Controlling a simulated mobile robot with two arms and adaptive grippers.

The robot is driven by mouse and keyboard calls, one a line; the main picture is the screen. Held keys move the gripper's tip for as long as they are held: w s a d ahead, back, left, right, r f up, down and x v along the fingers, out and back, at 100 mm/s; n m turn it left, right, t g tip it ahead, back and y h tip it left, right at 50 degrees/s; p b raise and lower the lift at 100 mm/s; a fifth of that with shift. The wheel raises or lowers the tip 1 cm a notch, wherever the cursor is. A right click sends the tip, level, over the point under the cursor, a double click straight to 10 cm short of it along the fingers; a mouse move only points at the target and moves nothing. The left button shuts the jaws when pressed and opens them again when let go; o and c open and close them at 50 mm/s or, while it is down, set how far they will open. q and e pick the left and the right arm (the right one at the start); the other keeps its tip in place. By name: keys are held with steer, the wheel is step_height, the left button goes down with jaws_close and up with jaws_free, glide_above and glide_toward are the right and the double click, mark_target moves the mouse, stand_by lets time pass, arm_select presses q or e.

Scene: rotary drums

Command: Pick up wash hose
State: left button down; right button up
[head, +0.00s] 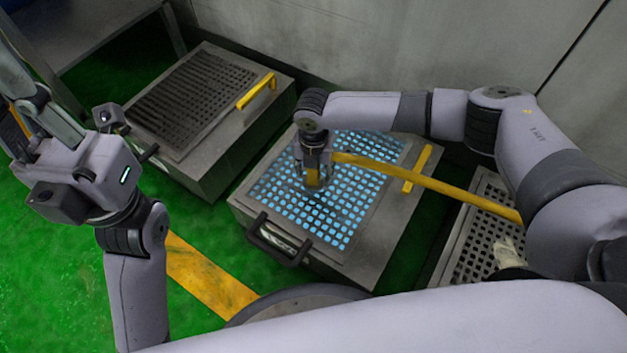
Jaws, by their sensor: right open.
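A long yellow strip (430,184), which looks like the wash hose, runs from beside my right gripper (313,183) across the middle box to the lower right, passing behind my right arm. I cannot tell for certain that it is a hose. My right gripper points down over the blue-lit grate (330,215) of the middle box. It is open, and a small yellow part shows at its fingers; whether it touches the strip or the grate is unclear. My left arm's wrist is at the left, with its gripper at the left edge, partly hidden, its jaws unclear.
A grey box with a dark grate (190,95) and yellow handle (257,91) stands at back left. The middle box has a yellow handle (417,168) and a black handle (278,240). Another grate (470,245) lies at right. A wall stands behind; green floor (200,225) is open at left.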

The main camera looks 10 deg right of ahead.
steer(key=shift+f, duration=0.3)
steer(key=shift+c, duration=0.2)
jaws_close()
steer(key=shift+r, duration=0.1)
